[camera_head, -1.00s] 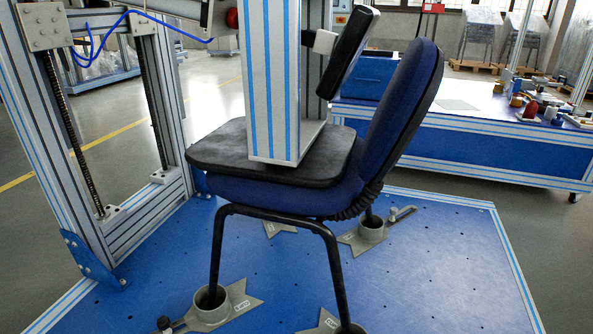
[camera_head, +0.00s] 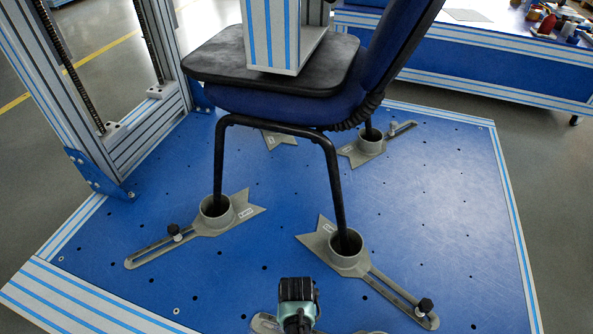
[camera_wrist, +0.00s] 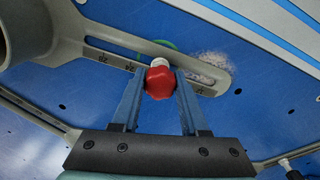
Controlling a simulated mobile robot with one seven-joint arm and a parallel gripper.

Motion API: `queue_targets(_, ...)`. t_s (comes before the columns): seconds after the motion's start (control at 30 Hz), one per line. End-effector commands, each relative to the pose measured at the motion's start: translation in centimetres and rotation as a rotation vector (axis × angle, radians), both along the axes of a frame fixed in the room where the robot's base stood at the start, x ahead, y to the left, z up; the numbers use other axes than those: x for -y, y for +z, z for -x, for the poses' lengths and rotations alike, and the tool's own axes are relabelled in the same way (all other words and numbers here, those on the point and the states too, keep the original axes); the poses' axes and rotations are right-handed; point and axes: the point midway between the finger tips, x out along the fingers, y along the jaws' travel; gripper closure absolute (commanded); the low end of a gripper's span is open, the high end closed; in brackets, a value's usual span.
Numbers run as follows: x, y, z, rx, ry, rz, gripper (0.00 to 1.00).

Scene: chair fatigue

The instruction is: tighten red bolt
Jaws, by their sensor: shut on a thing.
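The red bolt (camera_wrist: 159,83) shows in the wrist view, with a pale cap at its far end, at the slot of a grey slotted bracket (camera_wrist: 118,60). My gripper (camera_wrist: 160,77) is shut on it, one blue-grey finger on each side. A green ring shows on the blue plate behind the bracket. In the head view my gripper's housing (camera_head: 297,300) is at the bottom edge; its fingers and the red bolt do not show there.
The chair (camera_head: 275,115) stands on the blue plate (camera_head: 420,215) with its legs in grey cup brackets (camera_head: 348,265). Black knobs (camera_head: 425,305) stick up from two bracket slots. A metal frame (camera_head: 110,130) rises at left; a workbench (camera_head: 470,62) stands behind.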

Motion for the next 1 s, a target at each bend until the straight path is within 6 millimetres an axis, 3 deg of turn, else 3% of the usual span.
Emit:
queue_targets(0.27, -0.07, 0.08, -0.03, 0.000, -0.018, -0.002, 1.00)
queue_targets(0.6, -0.08, 0.06, 0.03, -0.002, -0.335, -0.002, 1.00)
queue_targets(1.0, -0.10, 0.07, 0.04, -0.002, -0.406, -0.003, 1.00)
